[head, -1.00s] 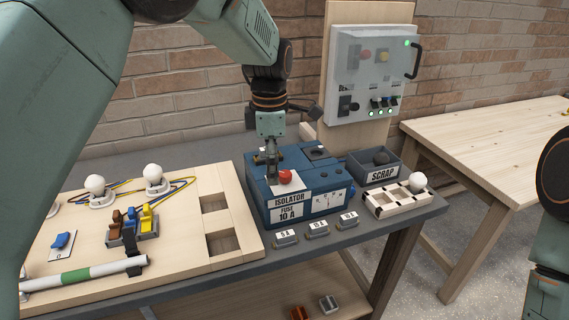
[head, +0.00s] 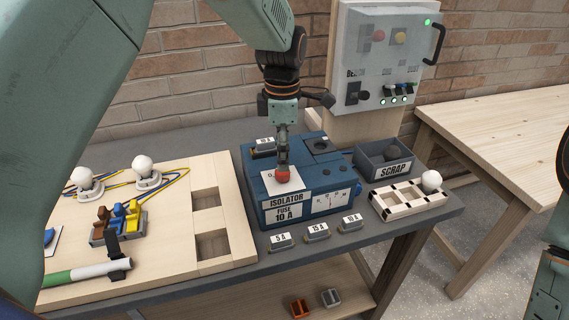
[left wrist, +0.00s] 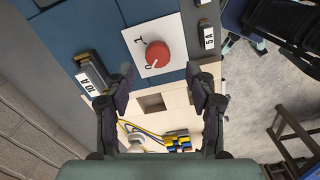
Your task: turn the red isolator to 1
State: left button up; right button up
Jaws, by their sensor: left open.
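The red isolator (head: 283,175) is a round knob on a white plate on top of the blue box labelled ISOLATOR (head: 285,198). In the left wrist view the red knob (left wrist: 157,55) sits on its white plate, with a 1 and a 0 printed beside it. A small pale mark on the knob's edge lies by the 0. My left gripper (head: 283,150) points down just above and behind the knob in the head view. In the left wrist view its fingers (left wrist: 166,88) are spread, with nothing between them. Contact with the knob cannot be told. My right gripper is out of view.
Fuses marked 5 A (head: 281,241), 15 A (head: 318,231) and 10 A (head: 350,222) lie before the box; another fuse (head: 264,146) is on top. A scrap bin (head: 392,170) and a rack with a white bulb (head: 405,203) stand right. A wooden wiring board (head: 170,237) lies left.

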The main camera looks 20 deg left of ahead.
aim_at(282, 174)
pick_arm(q)
jog(key=f, duration=0.4)
jog(key=shift+w+a+f, duration=0.15)
jog(key=shift+w+a, duration=0.05)
jog(key=shift+a, duration=0.1)
jog(key=shift+f, duration=0.25)
jog(key=shift+s+d, duration=0.25)
jog(key=shift+w+a+f, duration=0.2)
jog(key=shift+w, duration=0.05)
jog(key=c, duration=0.4)
jog(key=shift+s+d+r, duration=0.1)
jog(key=c, duration=0.7)
jog(key=shift+c, duration=0.2)
